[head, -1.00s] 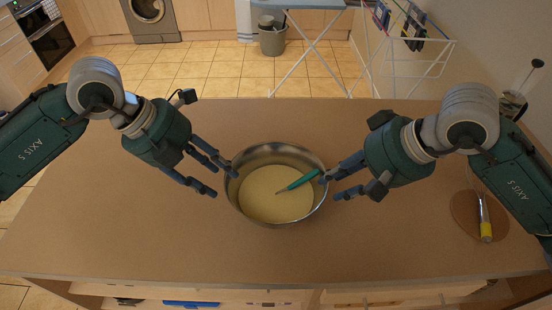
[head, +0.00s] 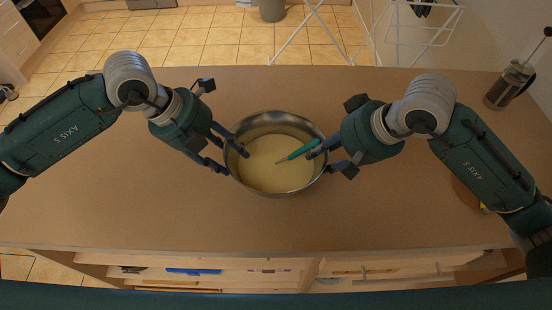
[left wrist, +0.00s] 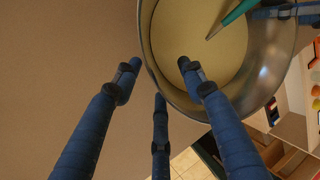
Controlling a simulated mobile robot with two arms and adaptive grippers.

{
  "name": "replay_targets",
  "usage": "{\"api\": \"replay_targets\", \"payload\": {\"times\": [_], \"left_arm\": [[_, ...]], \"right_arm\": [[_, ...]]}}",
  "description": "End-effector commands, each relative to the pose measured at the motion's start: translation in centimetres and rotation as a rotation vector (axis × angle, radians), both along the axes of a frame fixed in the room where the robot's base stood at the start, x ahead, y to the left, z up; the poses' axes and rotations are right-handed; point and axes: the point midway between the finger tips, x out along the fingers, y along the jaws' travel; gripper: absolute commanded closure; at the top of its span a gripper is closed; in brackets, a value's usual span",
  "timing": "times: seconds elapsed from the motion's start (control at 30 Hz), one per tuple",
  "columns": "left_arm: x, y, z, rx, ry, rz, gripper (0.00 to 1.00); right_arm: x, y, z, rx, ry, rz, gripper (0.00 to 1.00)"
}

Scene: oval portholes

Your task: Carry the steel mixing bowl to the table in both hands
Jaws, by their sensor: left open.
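The steel mixing bowl (head: 285,121) stands on the wooden-topped counter, holding pale yellow batter (head: 265,168) and a teal-handled utensil (head: 297,150) leaning to its right rim. My left gripper (head: 236,163) is open at the bowl's left rim, one finger over the inside and others outside. In the left wrist view the bowl's wall (left wrist: 272,68) lies between the spread fingers, with a gap beside it. My right gripper (head: 320,161) is at the right rim, fingers spread, one over the inside and one outside; it looks open. Contact on the right cannot be told.
The counter top (head: 130,215) is clear around the bowl. A French press (head: 510,85) stands at the far right corner. Open shelves or drawers (head: 200,272) are under the near edge. Beyond the counter are a tiled floor, a grey bin (head: 272,10) and a white drying rack (head: 425,40).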

Motion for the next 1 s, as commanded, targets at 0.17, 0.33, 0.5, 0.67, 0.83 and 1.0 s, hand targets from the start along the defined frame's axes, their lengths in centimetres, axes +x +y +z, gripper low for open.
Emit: {"api": "replay_targets", "payload": {"times": [0.17,0.33,0.5,0.67,0.83,1.0], "left_arm": [[0.3,-1.1,-2.3,0.001,0.002,-0.001,0.59],[0.5,-1.5,-3.3,0.001,0.000,0.000,0.59],[0.6,-1.5,-3.5,0.001,0.000,-0.001,0.59],[0.6,-1.5,-3.5,0.001,0.000,-0.001,0.61],[0.6,-1.5,-3.5,0.001,0.000,-0.001,0.95],[0.6,-1.5,-3.5,0.002,0.000,0.000,1.00]], "right_arm": [[0.7,1.0,-2.2,0.001,0.002,0.000,0.71],[1.1,1.4,-3.2,0.000,-0.001,-0.001,0.71],[1.1,1.5,-3.4,0.000,-0.001,0.000,0.71],[1.1,1.5,-3.4,0.000,-0.001,0.000,0.73],[1.1,1.5,-3.3,-0.001,-0.001,-0.001,1.00],[1.2,1.4,-3.4,-0.002,0.000,-0.002,1.00]]}}
